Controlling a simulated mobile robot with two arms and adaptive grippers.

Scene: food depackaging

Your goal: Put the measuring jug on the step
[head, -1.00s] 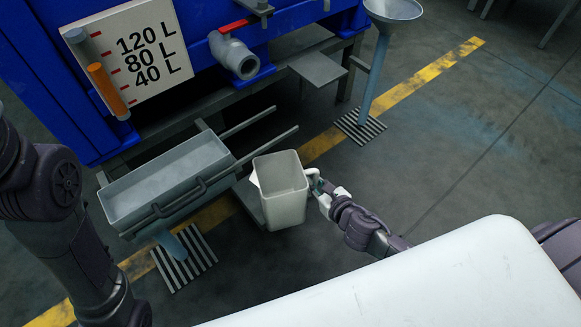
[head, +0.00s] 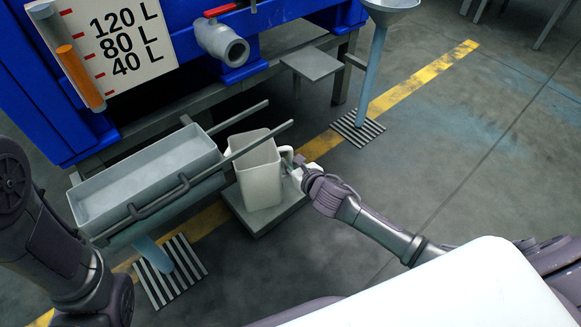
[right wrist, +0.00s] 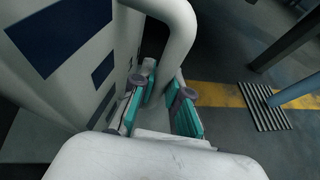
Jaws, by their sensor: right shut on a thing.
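The white measuring jug (head: 262,180) is upright in the head view, between the grey trough and my right arm. My right gripper (head: 297,172) is shut on its handle (head: 286,153), on the jug's right side. In the right wrist view the teal finger pads (right wrist: 165,112) lie on both sides of the handle (right wrist: 180,38), and the jug's wall (right wrist: 70,60) with dark blue patches fills the left. A low grey step (head: 285,217) shows under the jug; I cannot tell whether the jug's base touches it. My left gripper is out of view.
The grey trough (head: 82,212) with rails (head: 262,141) stands close left of the jug. The blue tank (head: 120,120) with its pipe valve (head: 232,48) is behind. A small grey shelf (head: 312,64) and a funnel stand (head: 375,75) are farther back.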

